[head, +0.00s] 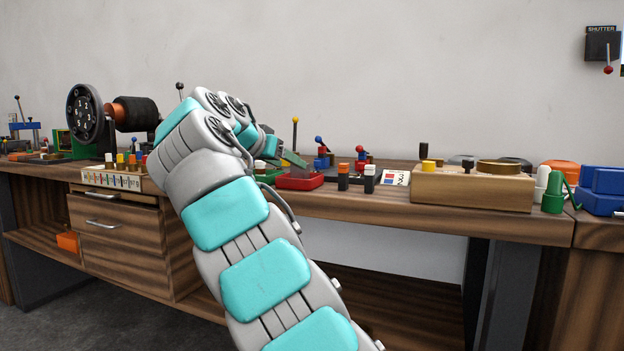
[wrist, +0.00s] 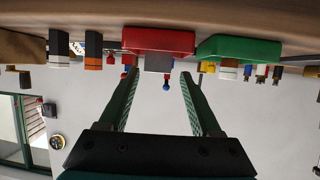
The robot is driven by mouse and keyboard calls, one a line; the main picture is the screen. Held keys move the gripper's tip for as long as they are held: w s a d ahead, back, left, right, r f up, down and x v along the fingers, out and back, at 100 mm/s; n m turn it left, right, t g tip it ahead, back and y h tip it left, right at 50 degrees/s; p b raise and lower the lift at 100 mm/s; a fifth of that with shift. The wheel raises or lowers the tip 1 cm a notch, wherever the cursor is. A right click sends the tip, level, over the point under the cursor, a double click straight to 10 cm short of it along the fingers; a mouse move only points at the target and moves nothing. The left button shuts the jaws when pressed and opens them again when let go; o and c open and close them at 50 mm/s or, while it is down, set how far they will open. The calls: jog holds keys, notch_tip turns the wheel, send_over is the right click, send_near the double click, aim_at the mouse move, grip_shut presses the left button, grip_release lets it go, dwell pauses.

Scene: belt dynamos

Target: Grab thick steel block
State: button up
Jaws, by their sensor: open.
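A grey steel-looking block (wrist: 158,63) shows at the red tray (wrist: 158,41) in the wrist view, which is upside down. I take it for the thick steel block. My gripper (wrist: 160,74) is open, with its two green fingers apart on either side of the block's line. The fingers look empty; whether they reach around the block I cannot tell. In the head view the red tray (head: 300,182) is on the bench just right of my gripper (head: 294,159). The block is not clear there, being small and partly behind a finger.
In the wrist view a green tray (wrist: 238,50) lies beside the red one. Orange-black (head: 343,177) and white-black (head: 369,179) posts stand right of the red tray. A wooden block (head: 472,189) is farther right. A dial machine (head: 85,115) stands left.

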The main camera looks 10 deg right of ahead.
aim_at(296, 173)
jog(key=shift+x, duration=3.15)
jog(key=shift+s+d, duration=0.1)
jog(key=shift+s, duration=0.05)
grip_shut()
